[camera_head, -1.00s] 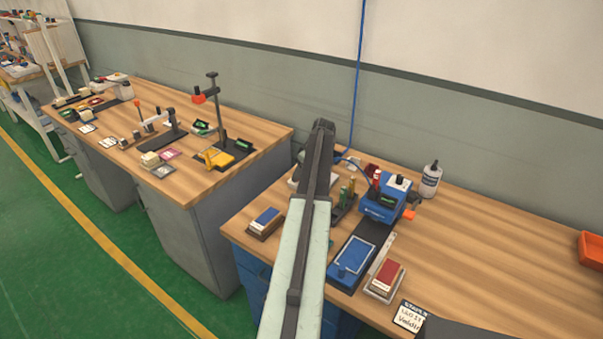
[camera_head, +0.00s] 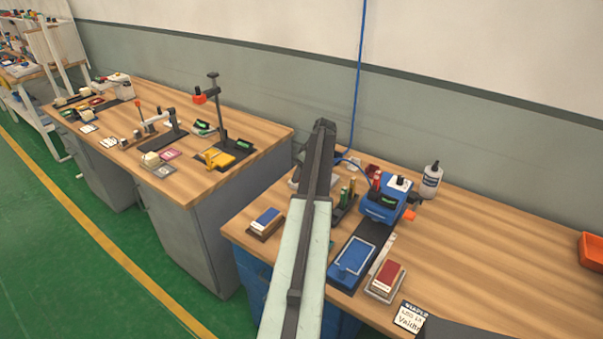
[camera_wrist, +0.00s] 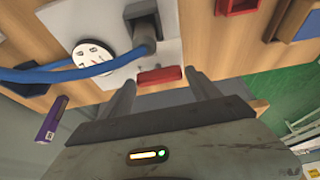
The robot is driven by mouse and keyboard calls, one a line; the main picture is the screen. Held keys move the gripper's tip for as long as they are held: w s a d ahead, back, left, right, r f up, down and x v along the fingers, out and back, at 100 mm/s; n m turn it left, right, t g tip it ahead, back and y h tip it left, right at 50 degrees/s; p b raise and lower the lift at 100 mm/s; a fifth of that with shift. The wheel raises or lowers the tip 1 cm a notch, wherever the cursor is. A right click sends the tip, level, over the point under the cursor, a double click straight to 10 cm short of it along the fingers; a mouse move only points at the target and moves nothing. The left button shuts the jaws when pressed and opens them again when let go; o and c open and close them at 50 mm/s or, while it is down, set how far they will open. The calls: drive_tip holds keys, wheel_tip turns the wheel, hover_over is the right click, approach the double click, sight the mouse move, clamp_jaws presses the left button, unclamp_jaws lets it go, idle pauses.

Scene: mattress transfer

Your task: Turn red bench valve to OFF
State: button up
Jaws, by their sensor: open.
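In the wrist view, the red valve handle (camera_wrist: 159,75) is a short red bar at the lower edge of a light plate (camera_wrist: 177,50). A grey fitting stands above it, with a round white dial (camera_wrist: 93,55) to its left. My gripper (camera_wrist: 160,80) is open, with one finger on each side of the red handle. I cannot tell whether either finger touches it. In the head view, my own arm covers the valve and gripper.
A blue hose (camera_head: 359,80) hangs down the wall to the bench; it crosses the wrist view left of the valve. A blue machine (camera_head: 385,205), a white bottle (camera_head: 431,180) and a red block (camera_head: 387,276) stand right of my arm. The bench's right middle is clear.

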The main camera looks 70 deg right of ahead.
drive_tip(key=p+v, duration=0.7)
drive_tip(key=shift+r, duration=0.35)
drive_tip(key=shift+s, duration=0.1)
